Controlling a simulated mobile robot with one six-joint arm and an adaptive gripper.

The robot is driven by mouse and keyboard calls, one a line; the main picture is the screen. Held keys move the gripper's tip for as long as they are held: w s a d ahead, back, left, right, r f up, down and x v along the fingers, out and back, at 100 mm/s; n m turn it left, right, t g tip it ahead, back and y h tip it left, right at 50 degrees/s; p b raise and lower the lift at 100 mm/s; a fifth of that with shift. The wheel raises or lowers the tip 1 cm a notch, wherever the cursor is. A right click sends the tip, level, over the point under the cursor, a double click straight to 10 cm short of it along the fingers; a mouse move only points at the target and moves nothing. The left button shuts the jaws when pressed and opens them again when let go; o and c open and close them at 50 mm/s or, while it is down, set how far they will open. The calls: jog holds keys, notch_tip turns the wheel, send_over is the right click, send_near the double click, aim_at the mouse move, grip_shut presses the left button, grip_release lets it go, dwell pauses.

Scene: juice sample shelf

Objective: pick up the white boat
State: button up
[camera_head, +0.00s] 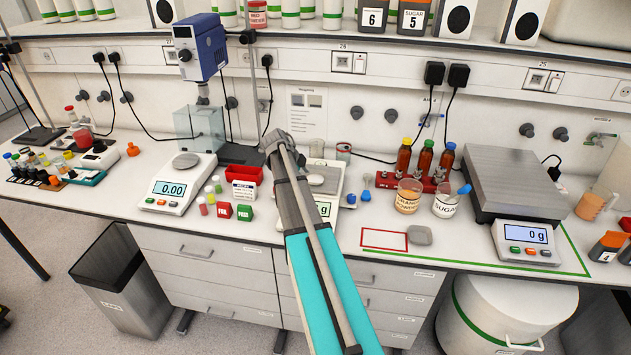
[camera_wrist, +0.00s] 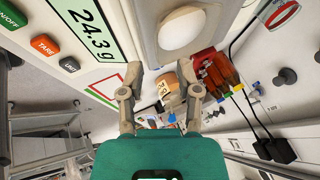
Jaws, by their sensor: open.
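A white, shallow rounded piece that looks like the white boat (camera_wrist: 183,30) sits on the pan of a balance at the top of the wrist view. In the head view a white rounded shape (camera_head: 317,179) shows on the middle balance (camera_head: 327,197), partly hidden by my arm. My gripper (camera_wrist: 160,92) is open, its two fingers spread apart with nothing held between them. In the wrist view the boat lies beyond the fingertips, apart from them.
The balance display (camera_wrist: 85,20) reads 24.3 g. A labelled beaker (camera_head: 409,196), a sugar beaker (camera_head: 451,203) and a red rack (camera_head: 400,180) of brown bottles stand right of the balance. A red-outlined rectangle (camera_head: 363,246) on the bench is empty.

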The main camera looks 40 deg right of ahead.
aim_at(309, 179)
jog(key=shift+f, duration=0.1)
jog(key=b+x, duration=0.3)
jog(key=shift+s+d, duration=0.1)
jog(key=shift+s, duration=0.2)
jog(key=shift+b+x, duration=0.7)
jog(key=shift+x, duration=0.25)
grip_shut()
